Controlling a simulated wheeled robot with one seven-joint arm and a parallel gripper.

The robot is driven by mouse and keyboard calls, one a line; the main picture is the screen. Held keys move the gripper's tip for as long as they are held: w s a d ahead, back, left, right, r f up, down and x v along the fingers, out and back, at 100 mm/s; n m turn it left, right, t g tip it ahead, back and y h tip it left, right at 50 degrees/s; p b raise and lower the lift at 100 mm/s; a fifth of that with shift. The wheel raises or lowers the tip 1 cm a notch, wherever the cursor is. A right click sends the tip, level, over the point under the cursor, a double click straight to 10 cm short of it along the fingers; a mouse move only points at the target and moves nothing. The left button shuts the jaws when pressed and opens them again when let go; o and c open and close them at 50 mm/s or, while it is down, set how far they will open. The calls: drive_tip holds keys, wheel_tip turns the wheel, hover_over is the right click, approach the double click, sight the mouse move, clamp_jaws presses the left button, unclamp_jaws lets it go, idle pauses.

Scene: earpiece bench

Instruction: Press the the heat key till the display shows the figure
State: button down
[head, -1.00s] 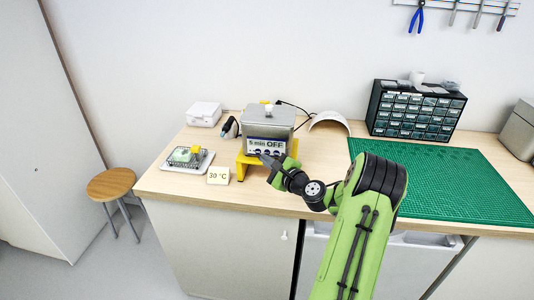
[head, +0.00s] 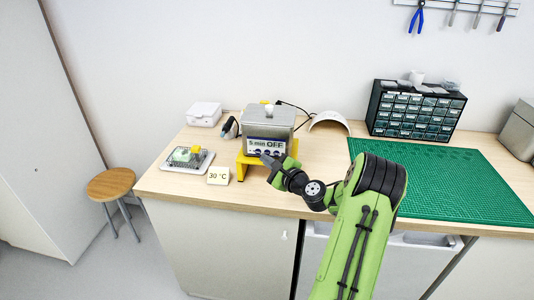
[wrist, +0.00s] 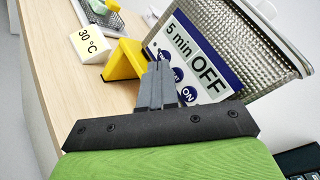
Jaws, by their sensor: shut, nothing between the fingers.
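The grey metal box (head: 268,120) stands on a yellow stand (head: 244,160) on the bench. Its display (head: 266,143) reads "5 min OFF", also legible in the wrist view (wrist: 197,53). Below the display is a row of round dark blue keys; one marked "ON" (wrist: 188,95) shows in the wrist view, the others are partly hidden by my fingers. A small card (head: 218,175) reads "30 °C". My gripper (head: 266,160) is shut and empty, its fingertips in front of the key row; whether they touch a key I cannot tell.
A tray with small parts (head: 188,159) and a white box (head: 203,114) are at the left of the bench. A green mat (head: 440,180) and a drawer cabinet (head: 415,112) are at the right. A wooden stool (head: 111,184) stands left of the bench.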

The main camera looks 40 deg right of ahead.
drive_tip(key=shift+w+d, duration=0.2)
drive_tip(key=shift+d, duration=0.1)
drive_tip(key=shift+w+d+p, duration=0.25)
drive_tip(key=shift+d+p, duration=0.05)
drive_tip(key=shift+p, duration=0.15)
idle(0.4)
drive_tip(key=shift+s+a, duration=0.1)
drive_tip(key=shift+s+a+b, duration=0.3)
drive_tip(key=shift+s+a, duration=0.1)
drive_tip(key=shift+a, duration=0.15)
drive_tip(key=s+a+b, duration=0.1)
drive_tip(key=a, duration=0.1)
drive_tip(key=s+a+b, duration=0.1)
drive_tip(key=s+a, duration=0.1)
idle(0.5)
idle(0.7)
